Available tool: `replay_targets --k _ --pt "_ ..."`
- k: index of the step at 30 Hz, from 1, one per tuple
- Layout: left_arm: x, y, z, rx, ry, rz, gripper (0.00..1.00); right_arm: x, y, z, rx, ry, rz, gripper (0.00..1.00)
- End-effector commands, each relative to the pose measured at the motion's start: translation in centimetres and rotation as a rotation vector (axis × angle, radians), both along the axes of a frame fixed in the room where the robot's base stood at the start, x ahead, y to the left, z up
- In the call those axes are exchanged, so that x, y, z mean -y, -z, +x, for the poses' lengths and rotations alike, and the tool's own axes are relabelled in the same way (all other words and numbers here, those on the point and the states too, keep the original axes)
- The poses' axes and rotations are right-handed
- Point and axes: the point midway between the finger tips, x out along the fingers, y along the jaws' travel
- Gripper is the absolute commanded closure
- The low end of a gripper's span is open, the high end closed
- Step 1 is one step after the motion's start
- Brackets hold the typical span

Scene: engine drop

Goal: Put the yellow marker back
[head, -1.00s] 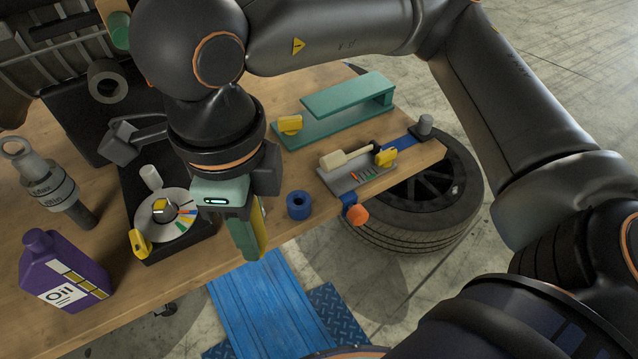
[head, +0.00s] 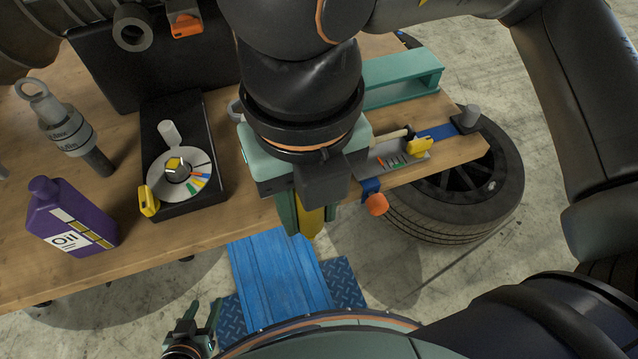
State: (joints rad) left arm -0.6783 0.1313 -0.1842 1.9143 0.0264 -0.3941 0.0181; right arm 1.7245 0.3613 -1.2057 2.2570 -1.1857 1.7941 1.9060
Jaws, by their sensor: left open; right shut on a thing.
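My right gripper (head: 305,222) is in the middle of the head view, pointing down over the workbench's front edge. It is shut on a yellow piece (head: 314,222), which I take to be the yellow marker; the fingers hide much of it. Similar yellow pieces show on the black dial box (head: 185,208), at its front left corner (head: 149,201), and on the grey tray (head: 382,168) at the right (head: 420,146). My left gripper (head: 203,318) is open and empty at the bottom left, below the bench.
A teal stand (head: 405,75) is at the back right, partly hidden by my arm. A blue clamp with an orange knob (head: 376,204) sits on the front edge. A tire (head: 462,210) lies beyond.

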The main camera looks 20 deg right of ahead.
Motion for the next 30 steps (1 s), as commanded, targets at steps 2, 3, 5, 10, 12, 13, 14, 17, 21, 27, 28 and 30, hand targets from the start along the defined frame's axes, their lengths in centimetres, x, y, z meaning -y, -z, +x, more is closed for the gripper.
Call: replay_targets --k 2,3,5,10,12,13,14,17,21,27,28,30 --pt "0.0 0.0 0.0 0.0 0.0 0.0 0.5 0.0 0.0 0.0 0.0 0.0 0.0 1.0" --pt "0.0 0.0 0.0 0.0 0.0 0.0 0.5 0.1 0.0 0.2 0.0 0.001 0.0 1.0" --pt "0.0 -0.2 0.0 0.0 0.0 0.0 0.5 0.3 0.2 0.7 -0.002 0.005 0.001 1.0" --pt "0.0 -1.0 0.0 0.0 0.0 0.0 0.5 1.5 1.6 3.8 -0.007 0.011 0.0 1.0" --pt "0.0 -1.3 0.0 0.0 0.0 0.0 0.5 2.2 2.4 5.5 -0.007 0.011 0.0 1.0" --pt "0.0 -1.5 0.0 -0.001 0.0 0.0 0.5 2.4 2.7 6.1 -0.006 0.01 0.0 1.0" --pt "0.0 -1.6 0.0 -0.001 0.0 0.0 0.5 2.7 3.1 6.8 -0.005 0.01 -0.001 1.0" --pt "0.0 -2.0 0.0 0.0 0.0 0.0 0.5 3.6 4.4 9.0 -0.006 0.007 -0.002 1.0" --pt "0.0 -2.3 0.0 0.0 0.0 0.0 0.5 4.2 7.1 10.9 -0.005 0.004 -0.001 1.0" --pt "0.0 -2.5 0.0 0.0 0.0 0.0 0.5 4.7 8.9 12.3 0.0 0.0 0.0 1.0" --pt "0.0 -2.5 0.0 -0.001 0.0 0.0 0.5 4.7 9.0 12.4 0.0 0.0 0.001 1.0" --pt "0.0 -2.6 0.0 -0.001 0.0 0.0 0.5 4.8 9.3 12.6 -0.001 0.0 0.0 1.0"
